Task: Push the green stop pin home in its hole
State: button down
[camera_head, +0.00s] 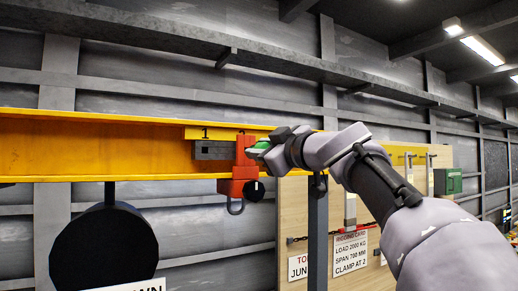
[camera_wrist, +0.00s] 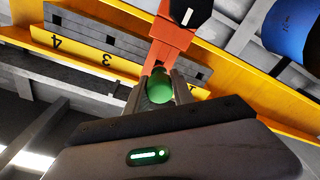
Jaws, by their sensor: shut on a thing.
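The green stop pin (camera_wrist: 160,88) is between the fingers of my gripper (camera_wrist: 159,92) in the wrist view, its rounded end facing the camera. In the head view a bit of the green pin (camera_head: 259,146) shows at the fingertips of my gripper (camera_head: 266,148). The pin lies right against the orange-red beam clamp (camera_head: 238,172), which hangs on the yellow beam (camera_head: 90,145). In the wrist view the clamp (camera_wrist: 170,42) is just beyond the pin. The hole is hidden, and I cannot tell how deep the pin sits.
A grey notched block (camera_head: 212,150) sits on the beam left of the clamp. A black round disc (camera_head: 103,248) hangs below the beam. A wooden board with a rigging card (camera_head: 350,252) stands behind my arm. A green box (camera_head: 447,181) is at the right.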

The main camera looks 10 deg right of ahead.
jog(key=shift+p+x, duration=0.45)
jog(key=shift+x, duration=1.1)
jog(key=c, duration=1)
grip_release()
jog(key=shift+w+f, duration=0.1)
jog(key=shift+s+d+f+b, duration=0.15)
jog(key=shift+s+b, duration=0.15)
jog(key=shift+b, duration=0.1)
jog(key=b+v, duration=0.9)
jog(key=v, duration=0.7)
jog(key=shift+s+d+b, duration=0.1)
jog(key=shift+s+b, duration=0.2)
jog(key=shift+s, duration=0.1)
